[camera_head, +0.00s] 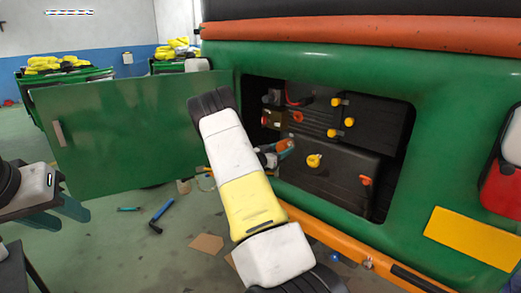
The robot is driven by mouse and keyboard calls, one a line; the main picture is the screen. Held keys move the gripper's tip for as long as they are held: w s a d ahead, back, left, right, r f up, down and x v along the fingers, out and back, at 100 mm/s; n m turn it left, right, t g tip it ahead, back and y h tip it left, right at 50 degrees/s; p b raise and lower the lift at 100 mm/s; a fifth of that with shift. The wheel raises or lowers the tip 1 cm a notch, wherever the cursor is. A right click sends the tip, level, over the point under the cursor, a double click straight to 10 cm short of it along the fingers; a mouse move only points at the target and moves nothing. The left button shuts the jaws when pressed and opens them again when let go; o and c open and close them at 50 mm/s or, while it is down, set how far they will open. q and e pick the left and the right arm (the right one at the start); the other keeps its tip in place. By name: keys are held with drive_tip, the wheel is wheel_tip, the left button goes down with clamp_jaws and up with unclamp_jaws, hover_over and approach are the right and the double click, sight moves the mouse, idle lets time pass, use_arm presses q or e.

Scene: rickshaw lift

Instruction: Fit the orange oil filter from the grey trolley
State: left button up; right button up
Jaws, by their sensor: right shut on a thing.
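My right gripper (277,153) reaches into the open engine bay (395,150) of the green rickshaw (450,110). It is shut on a small orange thing, which looks like the oil filter (283,146); the fingers and arm hide part of it. It is in front of the dark engine (345,180), left of a yellow cap (314,160); I cannot tell whether it touches the engine. My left gripper (68,213), with teal fingers apart, is open and empty at the left edge, below the green door. I cannot make out the grey trolley.
The green door (115,130) stands open left of the bay. An orange bumper (325,232) runs below the opening. A blue-handled hammer (160,216), a teal tool (129,209) and cardboard scraps (206,243) lie on the floor. Green carts with yellow items (57,64) stand behind.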

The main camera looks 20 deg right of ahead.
drive_tip(key=shift+w+d+r, duration=0.15)
drive_tip(key=shift+d+r, duration=0.15)
drive_tip(key=shift+d, duration=0.25)
drive_tip(key=shift+w+d+r, duration=0.15)
drive_tip(key=shift+d+r, duration=0.1)
drive_tip(key=shift+d, duration=0.3)
idle(2.7)
drive_tip(key=shift+s+a+f, duration=0.1)
drive_tip(key=shift+a+f, duration=0.05)
drive_tip(key=shift+a, duration=0.2)
drive_tip(key=shift+v, duration=0.95)
drive_tip(key=shift+s+a+f, duration=0.1)
drive_tip(key=shift+a+f, duration=0.2)
drive_tip(key=shift+a, duration=0.25)
drive_tip(key=shift+x, duration=0.8)
idle(1.5)
